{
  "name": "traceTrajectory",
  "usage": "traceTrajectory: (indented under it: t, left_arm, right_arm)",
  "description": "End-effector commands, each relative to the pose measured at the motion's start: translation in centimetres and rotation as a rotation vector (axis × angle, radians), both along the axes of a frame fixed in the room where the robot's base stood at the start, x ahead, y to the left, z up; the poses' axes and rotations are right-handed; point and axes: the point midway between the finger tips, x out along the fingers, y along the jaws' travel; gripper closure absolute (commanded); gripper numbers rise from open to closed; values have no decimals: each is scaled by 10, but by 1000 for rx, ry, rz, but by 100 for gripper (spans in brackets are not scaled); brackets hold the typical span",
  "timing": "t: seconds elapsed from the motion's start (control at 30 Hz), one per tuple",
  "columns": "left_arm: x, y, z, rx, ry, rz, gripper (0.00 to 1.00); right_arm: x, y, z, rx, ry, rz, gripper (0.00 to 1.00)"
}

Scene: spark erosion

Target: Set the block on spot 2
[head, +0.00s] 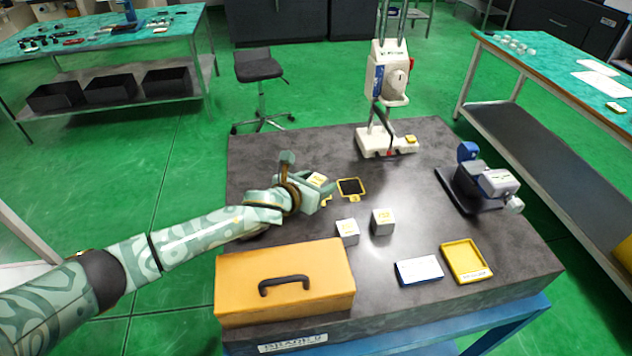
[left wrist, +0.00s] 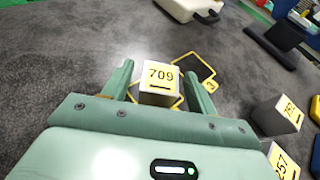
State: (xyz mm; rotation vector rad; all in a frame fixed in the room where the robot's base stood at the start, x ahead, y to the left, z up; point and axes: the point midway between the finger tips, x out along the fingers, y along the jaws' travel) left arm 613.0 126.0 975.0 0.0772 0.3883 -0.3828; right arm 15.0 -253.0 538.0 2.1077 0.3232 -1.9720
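The white block (left wrist: 160,80) with a yellow label reading 709 stands upright between the two fingers of my left gripper (left wrist: 162,85). Small gaps show between the fingers and the block's sides. Yellow outline lines of a spot show around the block's base; its number is hidden. In the head view my left gripper (head: 322,188) is low over the table, and the block (head: 317,179) shows partly behind it. A dark, yellow-edged spot (head: 351,187) lies empty just right of it; its tag looks like 3 in the left wrist view (left wrist: 193,68). My right gripper is not in view.
Two more labelled blocks (head: 347,230) (head: 382,221) stand nearer the front. An orange toolbox (head: 285,280) fills the front left. A yellow tray (head: 466,262), a blue-white box (head: 419,271), a blue-grey device (head: 483,185) and a white stand (head: 387,140) are also on the table.

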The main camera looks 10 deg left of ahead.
Motion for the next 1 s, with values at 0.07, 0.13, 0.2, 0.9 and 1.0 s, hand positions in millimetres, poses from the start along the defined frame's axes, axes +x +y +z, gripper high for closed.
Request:
traceTrajectory:
  t: [0.07, 0.13, 0.2, 0.9, 1.0]
  left_arm:
    - [0, 0, 0, 0, 0, 0, 42]
    - [0, 0, 1, 0, -1, 0, 42]
    - [-2, 1, 5, -1, 0, 0, 42]
    - [-102, 42, 49, 0, -1, 0, 42]
    - [-103, 42, 49, 0, -1, 0, 42]
  right_arm:
    - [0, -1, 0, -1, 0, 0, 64]
    - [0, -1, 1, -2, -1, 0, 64]
    - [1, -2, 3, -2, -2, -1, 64]
    - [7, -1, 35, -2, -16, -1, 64]
    - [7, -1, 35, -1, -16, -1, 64]
